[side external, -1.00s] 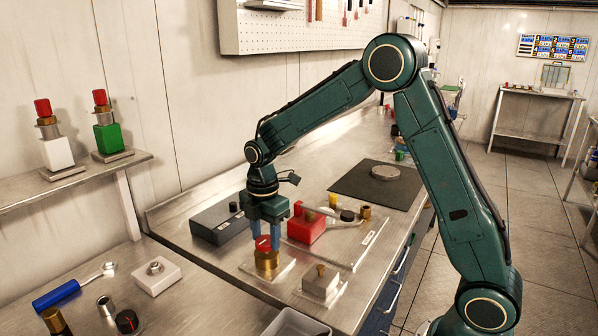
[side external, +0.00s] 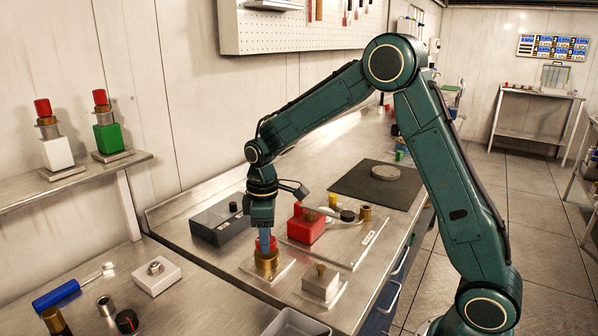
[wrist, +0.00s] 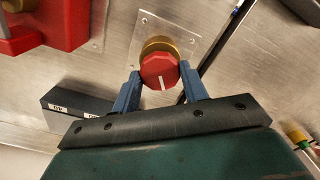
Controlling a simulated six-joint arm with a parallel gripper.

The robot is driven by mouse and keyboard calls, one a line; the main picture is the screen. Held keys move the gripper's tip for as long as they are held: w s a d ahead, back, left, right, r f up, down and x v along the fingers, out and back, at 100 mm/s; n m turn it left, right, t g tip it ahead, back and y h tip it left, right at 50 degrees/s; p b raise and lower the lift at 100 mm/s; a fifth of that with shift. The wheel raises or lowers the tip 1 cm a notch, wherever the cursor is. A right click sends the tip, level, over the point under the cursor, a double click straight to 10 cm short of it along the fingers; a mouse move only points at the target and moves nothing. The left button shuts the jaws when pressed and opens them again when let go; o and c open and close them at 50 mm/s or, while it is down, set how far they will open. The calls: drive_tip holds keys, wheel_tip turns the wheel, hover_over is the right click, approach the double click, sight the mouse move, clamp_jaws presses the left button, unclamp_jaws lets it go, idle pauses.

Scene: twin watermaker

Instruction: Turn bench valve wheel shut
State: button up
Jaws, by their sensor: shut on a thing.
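The valve wheel (side external: 273,243) is a red, many-sided knob on a brass body, fixed to a square metal plate (side external: 286,268) on the bench. In the wrist view the wheel (wrist: 158,71) shows a white line on its face, pointing down toward my gripper's palm. My gripper (side external: 265,246) points straight down from above and is shut on the wheel. In the wrist view its blue fingers (wrist: 160,73) sit on the left and right sides of the wheel. In the side view one finger largely covers the other.
A red block (side external: 306,226) stands just right of my gripper, and a dark grey box (side external: 215,224) stands to its left. A metal block (side external: 320,282) sits in front on the right. A black mat (side external: 350,184) lies farther back.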

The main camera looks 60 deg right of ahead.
drive_tip(key=m, duration=0.4)
drive_tip(key=shift+m, duration=0.4)
drive_tip(key=m, duration=0.5)
drive_tip(key=shift+r, duration=0.1)
drive_tip(key=m, duration=0.5)
drive_tip(key=shift+m, duration=0.4)
drive_tip(key=m, duration=2)
drive_tip(key=shift+m, duration=0.4)
drive_tip(key=m, duration=0.5)
